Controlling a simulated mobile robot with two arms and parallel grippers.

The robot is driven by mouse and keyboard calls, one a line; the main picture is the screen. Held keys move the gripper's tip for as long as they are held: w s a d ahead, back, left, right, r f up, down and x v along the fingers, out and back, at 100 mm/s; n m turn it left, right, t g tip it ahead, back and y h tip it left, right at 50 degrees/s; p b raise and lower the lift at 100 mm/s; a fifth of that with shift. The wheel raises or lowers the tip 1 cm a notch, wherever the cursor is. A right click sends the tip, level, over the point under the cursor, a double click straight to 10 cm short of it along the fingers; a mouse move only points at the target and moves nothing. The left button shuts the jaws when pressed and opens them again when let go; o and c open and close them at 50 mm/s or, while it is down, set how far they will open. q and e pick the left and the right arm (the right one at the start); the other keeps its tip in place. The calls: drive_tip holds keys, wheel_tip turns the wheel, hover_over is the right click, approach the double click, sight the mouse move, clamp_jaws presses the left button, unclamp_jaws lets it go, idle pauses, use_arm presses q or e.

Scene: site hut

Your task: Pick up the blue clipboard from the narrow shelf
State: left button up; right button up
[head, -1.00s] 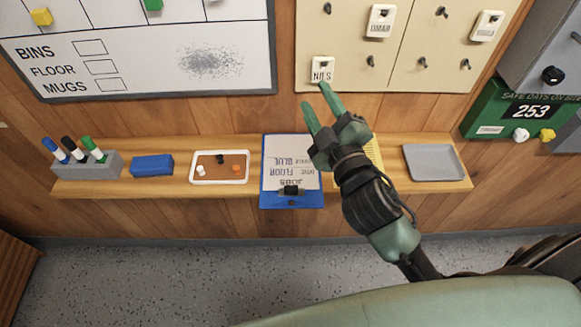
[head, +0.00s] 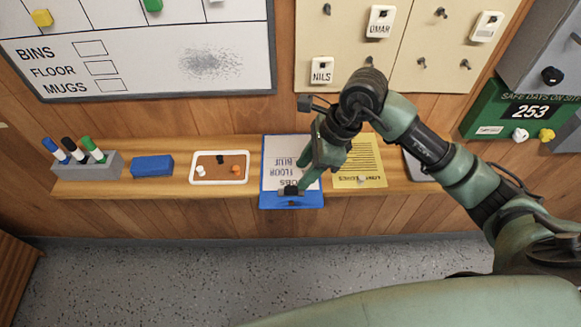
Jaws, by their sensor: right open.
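The blue clipboard (head: 287,203) lies on the narrow wooden shelf (head: 220,197), its clip toward the front edge and its lower edge jutting a little past the shelf. A white printed sheet is on it. My right gripper (head: 303,188) is open and points down over the right side of the clipboard, near the clip. Its fingers hide part of the sheet, and I cannot tell whether they touch the board. My left gripper is not in view.
Left of the clipboard are a small tray (head: 220,181), a blue eraser (head: 152,166) and a marker holder (head: 80,165). To its right lie a yellow sheet (head: 366,168) and a grey tray (head: 413,168), partly behind my arm. A tag board (head: 345,40) hangs above.

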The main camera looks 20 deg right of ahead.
sight(289, 188)
drive_tip(key=p+x, duration=0.1)
drive_tip(key=x, duration=0.2)
drive_tip(key=p+x, duration=0.2)
drive_tip(key=x, duration=0.1)
drive_tip(key=shift+a, duration=0.45)
drive_tip(key=shift+f, duration=0.35)
clamp_jaws()
